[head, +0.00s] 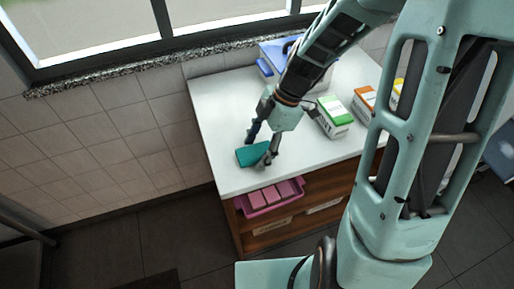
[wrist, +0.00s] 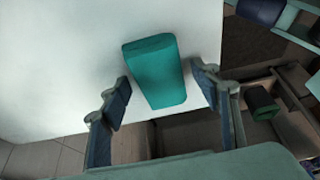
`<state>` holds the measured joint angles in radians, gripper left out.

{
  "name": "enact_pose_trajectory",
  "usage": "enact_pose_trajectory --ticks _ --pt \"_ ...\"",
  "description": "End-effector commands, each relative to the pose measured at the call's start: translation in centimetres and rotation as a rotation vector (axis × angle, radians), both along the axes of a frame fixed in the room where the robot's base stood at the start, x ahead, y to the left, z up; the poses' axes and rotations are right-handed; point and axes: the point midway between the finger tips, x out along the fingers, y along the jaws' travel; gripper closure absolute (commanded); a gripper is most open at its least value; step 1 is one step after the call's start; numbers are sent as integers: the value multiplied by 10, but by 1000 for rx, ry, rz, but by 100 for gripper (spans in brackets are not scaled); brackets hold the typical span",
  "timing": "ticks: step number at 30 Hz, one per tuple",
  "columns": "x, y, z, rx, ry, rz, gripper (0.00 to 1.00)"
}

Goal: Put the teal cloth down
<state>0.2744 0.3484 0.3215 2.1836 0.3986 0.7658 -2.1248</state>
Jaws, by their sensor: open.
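The teal cloth (head: 252,154) is a folded block lying on the white counter (head: 215,110) near its front left corner. In the wrist view the cloth (wrist: 155,70) lies between my two fingers, with its near end close to the counter's edge. My gripper (head: 258,151) is open over the cloth, one finger on each side. In the wrist view my gripper (wrist: 162,92) shows a gap between each finger pad and the cloth. I cannot tell the exact height of the fingertips above the counter.
A green and white box (head: 334,117), an orange and white box (head: 364,102) and a blue container (head: 272,54) stand farther back on the counter. A pink tray (head: 270,197) with pink blocks sits on the shelf below. The counter's left part is clear.

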Motion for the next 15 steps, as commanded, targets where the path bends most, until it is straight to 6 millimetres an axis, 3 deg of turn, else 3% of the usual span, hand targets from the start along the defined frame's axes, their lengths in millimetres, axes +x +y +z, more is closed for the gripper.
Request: enact_pose_trajectory --ticks 5,15 --pt "1 -2 8 0 -3 -1 43" --pt "10 -28 73 -1 -7 -1 43"
